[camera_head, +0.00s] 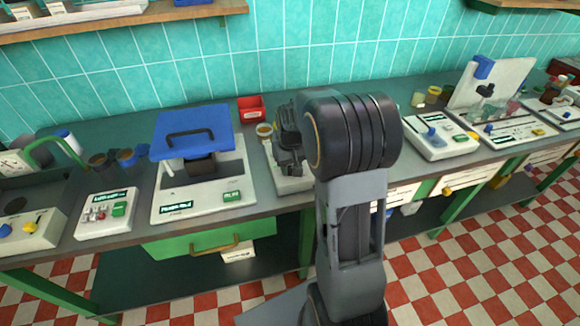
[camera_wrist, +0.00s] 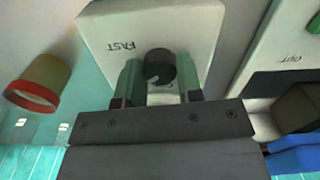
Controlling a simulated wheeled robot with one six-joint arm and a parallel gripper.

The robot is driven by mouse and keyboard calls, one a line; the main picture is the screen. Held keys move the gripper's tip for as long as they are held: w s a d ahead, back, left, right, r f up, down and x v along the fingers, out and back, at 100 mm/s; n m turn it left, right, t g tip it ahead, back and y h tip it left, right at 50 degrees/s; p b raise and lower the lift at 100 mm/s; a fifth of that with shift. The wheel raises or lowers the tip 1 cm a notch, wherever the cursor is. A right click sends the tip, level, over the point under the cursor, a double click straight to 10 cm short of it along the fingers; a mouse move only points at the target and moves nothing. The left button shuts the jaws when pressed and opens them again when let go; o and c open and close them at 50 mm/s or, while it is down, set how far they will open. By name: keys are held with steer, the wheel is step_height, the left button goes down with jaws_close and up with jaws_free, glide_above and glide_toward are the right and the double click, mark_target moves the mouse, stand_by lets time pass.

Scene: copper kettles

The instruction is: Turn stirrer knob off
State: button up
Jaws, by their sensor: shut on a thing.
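The stirrer is a white box (camera_wrist: 165,25) with upside-down FAST lettering in the wrist view. Its dark round knob (camera_wrist: 158,64) sits between the two green fingers of my gripper (camera_wrist: 160,76), which is shut on it. Where the knob points is too dark to tell. In the head view the white stirrer base (camera_head: 287,182) shows only in part on the counter. My gripper (camera_head: 288,158) is over it, and my arm hides the knob and much of the stirrer.
A white device with a raised blue lid (camera_head: 190,130) stands close left of the stirrer. A red bin (camera_head: 251,108) and a small jar (camera_head: 265,131) stand behind. An open-topped jar (camera_wrist: 38,85) is near my gripper.

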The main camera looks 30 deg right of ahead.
mark_target(290, 168)
steer(key=n, duration=0.5)
steer(key=shift+w+r+n, duration=0.1)
steer(key=shift+n, duration=0.2)
steer(key=n, duration=0.5)
steer(key=shift+n, duration=0.3)
steer(key=o, duration=0.9)
step_height(290, 168, up, 14)
steer(key=shift+f, duration=0.1)
stand_by(0.4)
stand_by(0.4)
